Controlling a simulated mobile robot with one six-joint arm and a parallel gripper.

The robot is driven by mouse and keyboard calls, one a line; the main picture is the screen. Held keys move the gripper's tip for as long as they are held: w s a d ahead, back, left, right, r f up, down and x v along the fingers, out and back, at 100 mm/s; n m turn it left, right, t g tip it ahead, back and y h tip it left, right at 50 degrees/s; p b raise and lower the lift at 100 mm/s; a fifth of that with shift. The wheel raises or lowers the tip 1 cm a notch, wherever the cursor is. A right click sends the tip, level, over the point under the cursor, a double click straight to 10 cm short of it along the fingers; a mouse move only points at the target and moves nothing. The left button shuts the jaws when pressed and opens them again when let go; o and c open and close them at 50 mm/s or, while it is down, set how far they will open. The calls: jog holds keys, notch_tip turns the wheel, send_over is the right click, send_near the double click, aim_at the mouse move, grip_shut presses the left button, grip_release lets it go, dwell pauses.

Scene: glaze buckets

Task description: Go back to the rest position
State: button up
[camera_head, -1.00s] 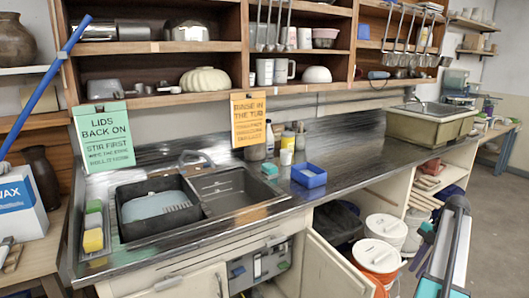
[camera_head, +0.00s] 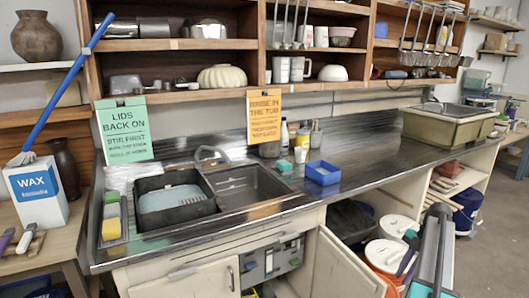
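My arm (camera_head: 431,255) shows at the lower right as a grey and teal link with a dark upper end, running out of the bottom of the picture. A narrow dark blue piece with a green top (camera_head: 408,254) shows just left of it, in front of the buckets; I cannot tell whether it belongs to my gripper. I cannot make out my gripper's fingers or anything held in them. The arm is in front of the counter's right part and clear of the sink.
A black tub (camera_head: 178,222) sits in the sink of the steel counter (camera_head: 345,168). Lidded buckets (camera_head: 386,253) stand below, beside an open cabinet door (camera_head: 343,266). Floor is clear far right.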

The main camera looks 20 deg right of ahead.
aim_at(372, 287)
jog(key=w+a+f+n+g+y+b, duration=0.1)
jog(key=w+a+f, duration=0.2)
jog(key=a+f, duration=0.55)
jog(key=w+a+f+n+g+b, duration=0.1)
jog(key=w+a+f+n+g, duration=0.15)
jog(key=a+f, duration=0.6)
jog(key=s+a+f+g+b, duration=0.1)
jog(key=a+f, duration=0.4)
jog(key=a, duration=0.4)
jog(key=s+a+f+g+b, duration=0.1)
jog(key=a+f, duration=0.3)
jog(key=a, duration=0.5)
jog(key=s+a+f+m+h+b, duration=0.1)
jog(key=s+a+f+m+h, duration=0.2)
jog(key=s+a+f+m, duration=0.6)
jog(key=s+a+f+m+h+b, duration=0.2)
jog(key=s+a+f+m, duration=0.7)
jog(key=s, duration=0.6)
jog(key=f+m+h, duration=0.1)
jog(key=f+m, duration=0.1)
jog(key=m, duration=0.1)
jog(key=shift+a, duration=0.25)
